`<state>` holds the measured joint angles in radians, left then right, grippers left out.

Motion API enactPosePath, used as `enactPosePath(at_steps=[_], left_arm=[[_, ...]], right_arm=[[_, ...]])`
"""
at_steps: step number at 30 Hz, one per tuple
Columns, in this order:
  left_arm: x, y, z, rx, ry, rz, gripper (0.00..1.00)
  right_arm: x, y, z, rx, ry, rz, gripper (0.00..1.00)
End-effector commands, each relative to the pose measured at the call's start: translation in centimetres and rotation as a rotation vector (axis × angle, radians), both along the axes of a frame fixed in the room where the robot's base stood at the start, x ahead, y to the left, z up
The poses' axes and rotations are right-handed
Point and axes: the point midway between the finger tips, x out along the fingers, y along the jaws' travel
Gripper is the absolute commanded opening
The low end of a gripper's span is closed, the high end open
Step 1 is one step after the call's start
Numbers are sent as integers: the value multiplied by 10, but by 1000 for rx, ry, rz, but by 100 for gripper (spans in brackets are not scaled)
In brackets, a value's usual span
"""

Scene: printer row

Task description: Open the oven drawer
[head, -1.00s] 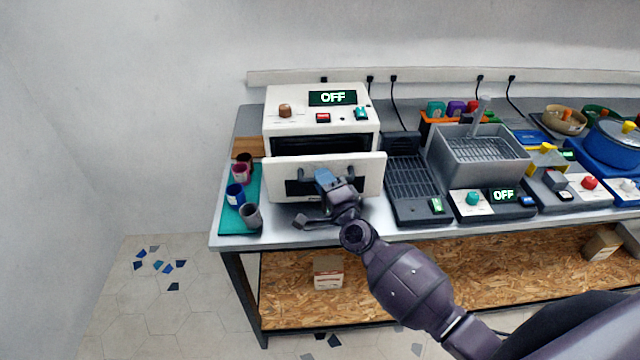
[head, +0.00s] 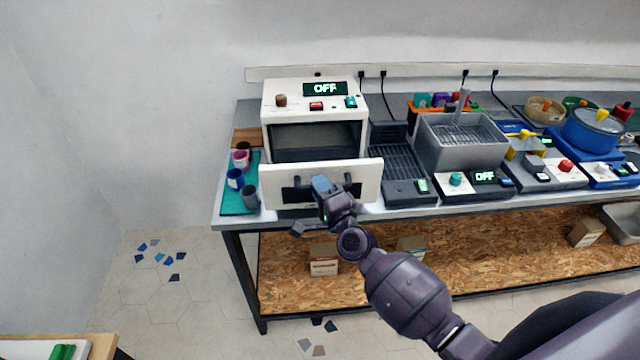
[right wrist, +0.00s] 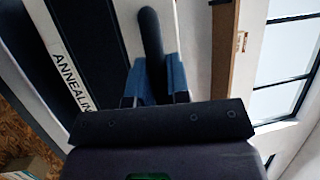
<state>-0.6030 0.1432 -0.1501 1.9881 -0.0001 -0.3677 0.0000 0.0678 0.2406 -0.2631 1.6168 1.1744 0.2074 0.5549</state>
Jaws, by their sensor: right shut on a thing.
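The white oven (head: 315,105) stands at the left end of the bench, its display reading OFF. Its drawer front (head: 365,180) is pulled out toward me, and the dark cavity (head: 315,138) shows behind it. The drawer has a dark handle with posts on both sides. My right gripper (head: 323,187) is at the handle, its blue fingers shut on it. In the right wrist view the blue fingers (right wrist: 157,82) close around the dark handle bar (right wrist: 152,40), beside a label partly reading "ANNEALIN". My left gripper is not in view.
Several cups (head: 236,178) stand on a teal mat (head: 238,202) left of the oven. A black grate (head: 397,165) and a grey basin (head: 458,145) stand to the right. Boxes (head: 323,260) sit on the lower shelf.

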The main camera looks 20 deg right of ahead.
Motion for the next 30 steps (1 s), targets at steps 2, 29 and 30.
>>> enactPosePath(at_steps=[2,29,30], left_arm=[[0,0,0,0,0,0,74],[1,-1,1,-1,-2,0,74],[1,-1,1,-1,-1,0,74]], right_arm=[[-2,1,0,0,0,1,0],[-3,1,0,0,0,0,42],[-4,1,0,0,0,0,42]])
